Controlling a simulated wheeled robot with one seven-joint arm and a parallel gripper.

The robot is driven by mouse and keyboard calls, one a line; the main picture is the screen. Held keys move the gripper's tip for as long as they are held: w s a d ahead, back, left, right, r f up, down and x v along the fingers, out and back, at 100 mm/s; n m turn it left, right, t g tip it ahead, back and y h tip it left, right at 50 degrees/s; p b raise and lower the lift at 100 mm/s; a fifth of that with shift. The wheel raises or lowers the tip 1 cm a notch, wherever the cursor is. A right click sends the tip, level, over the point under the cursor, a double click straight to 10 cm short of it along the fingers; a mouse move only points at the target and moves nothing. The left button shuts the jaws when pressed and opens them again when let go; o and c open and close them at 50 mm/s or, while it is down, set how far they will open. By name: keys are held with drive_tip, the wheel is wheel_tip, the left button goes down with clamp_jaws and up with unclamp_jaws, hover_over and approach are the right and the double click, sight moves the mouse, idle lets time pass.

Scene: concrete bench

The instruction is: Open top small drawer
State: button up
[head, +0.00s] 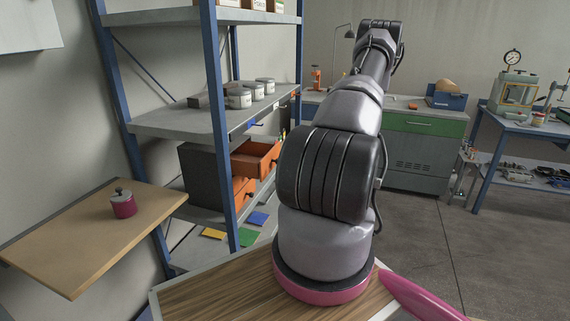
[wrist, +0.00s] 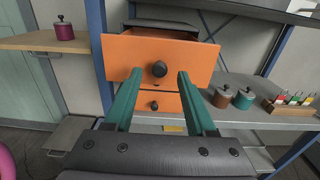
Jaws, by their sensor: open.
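The small drawer unit (head: 200,175) is a dark grey box on the shelf rack with orange drawers. Its top drawer (head: 255,158) stands pulled out, and its inside shows. In the wrist view the top drawer's orange front (wrist: 125,58) faces me with a round black knob (wrist: 160,69). The head view does not show the gripper.
A wooden wall shelf (head: 90,235) with a magenta pot (head: 123,204) is at left. Grey-lidded pots (head: 240,98) stand on the rack shelf above the drawers. Blue rack posts (head: 218,120) flank the unit. The floor (head: 425,245) at right is clear.

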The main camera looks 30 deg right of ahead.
drive_tip(key=v, duration=0.9)
drive_tip(key=w+a+r+n+g+h, duration=0.1)
drive_tip(key=a+r+n+g, duration=1.2)
drive_tip(key=a+r, duration=0.55)
drive_tip(key=s+a+r+n+t+h, duration=0.3)
drive_tip(key=s+a+r+n+h, duration=0.1)
drive_tip(key=r, duration=0.4)
drive_tip(key=s+a+r+n+t+h, duration=0.3)
drive_tip(key=s+a+r+n+h, duration=0.1)
drive_tip(key=a+r+n, duration=0.3)
drive_tip(key=v, duration=0.3)
drive_tip(key=shift+a, duration=0.3)
